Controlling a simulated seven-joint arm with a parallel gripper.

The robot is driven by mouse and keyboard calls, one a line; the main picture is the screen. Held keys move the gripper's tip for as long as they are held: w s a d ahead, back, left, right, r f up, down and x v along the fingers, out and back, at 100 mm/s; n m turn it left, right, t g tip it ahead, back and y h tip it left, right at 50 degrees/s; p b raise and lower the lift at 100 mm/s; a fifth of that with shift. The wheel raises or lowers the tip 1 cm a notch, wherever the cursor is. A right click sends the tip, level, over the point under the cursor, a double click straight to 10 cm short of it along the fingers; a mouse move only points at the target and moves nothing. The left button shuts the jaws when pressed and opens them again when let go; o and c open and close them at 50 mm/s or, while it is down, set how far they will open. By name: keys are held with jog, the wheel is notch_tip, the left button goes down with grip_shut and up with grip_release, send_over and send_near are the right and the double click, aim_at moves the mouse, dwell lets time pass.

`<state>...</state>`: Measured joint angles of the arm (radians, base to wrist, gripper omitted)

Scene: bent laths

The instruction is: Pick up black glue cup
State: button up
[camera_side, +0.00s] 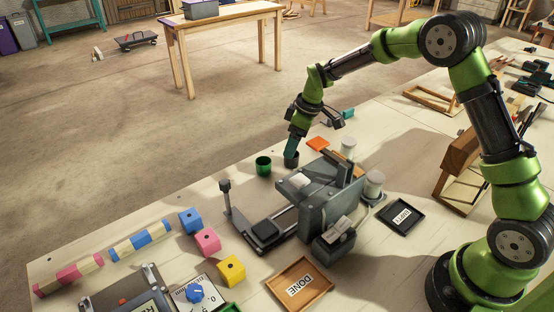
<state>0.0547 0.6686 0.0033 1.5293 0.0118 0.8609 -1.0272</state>
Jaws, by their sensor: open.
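The black glue cup (291,160) stands on the pale bench near its far edge, to the right of a green cup (264,166). My gripper (291,150) points down at the black cup's mouth, with its tips at or just above the rim. The jaws are open. The tips are small and partly merge with the dark cup, so I cannot tell whether they touch it or sit around or inside its rim.
A grey clamping machine (326,209) stands just in front of the cups. Blue (190,220), pink (207,242) and yellow blocks (231,270), a wooden DONE tray (328,281) and a black tray (384,225) are nearer.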

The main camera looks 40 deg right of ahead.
jog(key=x, duration=0.5)
jog(key=shift+s+d+f, duration=0.2)
jog(key=shift+d, duration=0.1)
